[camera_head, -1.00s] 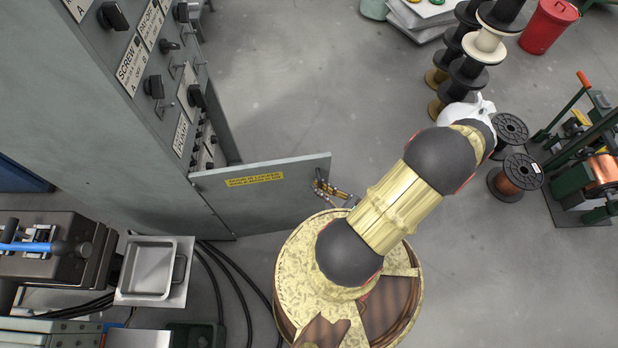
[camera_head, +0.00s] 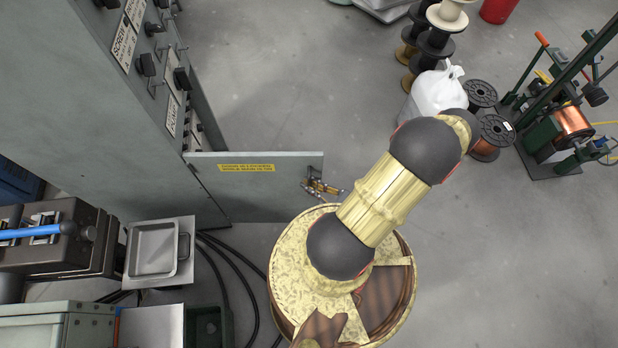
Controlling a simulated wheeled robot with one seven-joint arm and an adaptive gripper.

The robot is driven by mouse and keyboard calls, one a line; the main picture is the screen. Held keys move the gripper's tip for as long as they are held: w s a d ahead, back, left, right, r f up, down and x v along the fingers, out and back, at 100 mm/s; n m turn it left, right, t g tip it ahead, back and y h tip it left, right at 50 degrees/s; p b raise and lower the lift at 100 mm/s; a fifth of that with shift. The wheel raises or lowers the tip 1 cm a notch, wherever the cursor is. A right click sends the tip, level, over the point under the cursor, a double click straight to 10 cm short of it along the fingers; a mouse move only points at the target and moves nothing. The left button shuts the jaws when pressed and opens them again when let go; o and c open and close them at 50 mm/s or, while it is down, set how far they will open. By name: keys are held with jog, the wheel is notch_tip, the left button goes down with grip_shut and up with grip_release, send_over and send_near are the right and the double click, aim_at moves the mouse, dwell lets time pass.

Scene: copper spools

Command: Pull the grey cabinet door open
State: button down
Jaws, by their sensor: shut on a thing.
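The grey cabinet door (camera_head: 250,196) stands swung out from the tall grey cabinet (camera_head: 62,75) at the left. It has a yellow label (camera_head: 246,168) near its top edge. Its hinged side is at the left, and its free edge points right. My gripper (camera_head: 316,186) is at the free edge, where small gold and grey parts show. It is shut on the door at that edge, probably on its handle. The fingertips and exact grip are too small to make out. My upper arm hides much of the link leading to the gripper.
My round base stands just below the door's free end. A metal tray (camera_head: 153,277) and black cables (camera_head: 228,262) lie at lower left. Floor above the door is clear.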

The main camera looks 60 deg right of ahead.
jog(key=c, duration=2)
grip_release()
jog(key=shift+d, duration=0.1)
jog(key=shift+o, duration=0.2)
jog(key=shift+s, duration=0.15)
jog(key=s, duration=1.1)
jog(key=shift+s+d, duration=0.15)
jog(key=shift+s, duration=0.25)
